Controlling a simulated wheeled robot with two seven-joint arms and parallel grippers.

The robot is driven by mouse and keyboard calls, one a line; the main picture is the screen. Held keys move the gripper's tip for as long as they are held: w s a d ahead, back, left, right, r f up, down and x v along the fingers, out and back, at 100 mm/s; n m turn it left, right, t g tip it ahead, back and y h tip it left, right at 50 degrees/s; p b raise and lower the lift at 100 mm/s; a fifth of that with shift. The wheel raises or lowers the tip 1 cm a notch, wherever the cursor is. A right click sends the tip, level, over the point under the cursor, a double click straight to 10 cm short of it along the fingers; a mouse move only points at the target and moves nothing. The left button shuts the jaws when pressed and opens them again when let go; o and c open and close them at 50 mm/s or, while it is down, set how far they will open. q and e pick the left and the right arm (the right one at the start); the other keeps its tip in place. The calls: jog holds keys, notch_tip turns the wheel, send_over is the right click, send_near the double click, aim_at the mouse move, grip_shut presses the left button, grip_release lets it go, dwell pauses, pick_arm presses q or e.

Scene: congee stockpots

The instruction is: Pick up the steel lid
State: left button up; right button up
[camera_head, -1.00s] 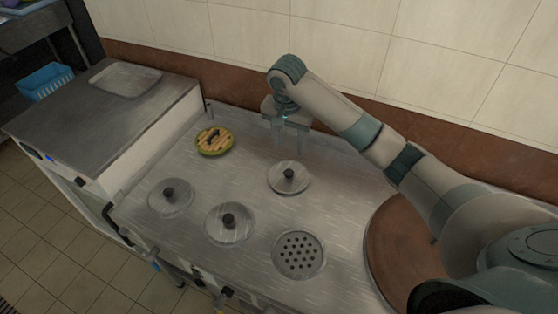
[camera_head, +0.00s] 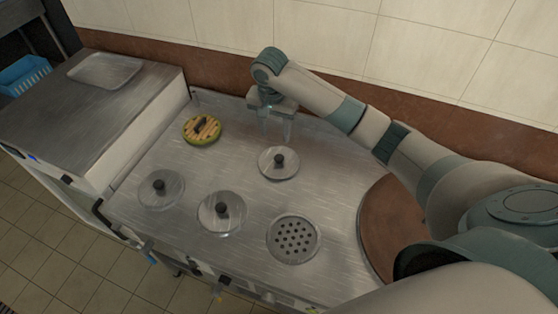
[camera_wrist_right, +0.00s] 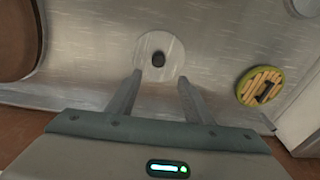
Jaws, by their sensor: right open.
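Three round steel lids with black knobs lie on the steel counter (camera_head: 330,200) in the head view: one at the back (camera_head: 266,165), one in front (camera_head: 210,220) and one at the left (camera_head: 150,197). My right gripper (camera_head: 277,140) is open and empty, fingers down, just behind the back lid. In the right wrist view this lid (camera_wrist_right: 172,46) lies beyond the fingertips of my right gripper (camera_wrist_right: 160,78), with its black knob between their lines and clear of them. I cannot tell the height of the fingertips. My left gripper is not in view.
A green-rimmed round item with a slatted top (camera_head: 202,130) lies left of my right gripper. A perforated round plate (camera_head: 294,238) and a large brown disc (camera_head: 385,220) are to the right. The tiled wall (camera_head: 330,40) stands close behind.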

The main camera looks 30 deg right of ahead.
jog(key=p, duration=0.2)
send_over(279, 157)
jog(key=a, duration=0.1)
jog(key=f, duration=0.8)
jog(key=shift+s+a+f, duration=0.1)
jog(key=shift+s+f, duration=0.2)
jog(key=shift+s, duration=0.05)
jog(key=shift+d+f+p, duration=0.2)
jog(key=shift+f+p, duration=0.15)
jog(key=shift+f, duration=0.3)
jog(key=f, duration=0.2)
jog(key=f+p, duration=0.1)
jog(key=shift+w+d, duration=0.15)
jog(key=shift+d, duration=0.1)
jog(key=shift+f, duration=0.4)
jog(key=c, duration=1.1)
jog(key=shift+r, duration=0.15)
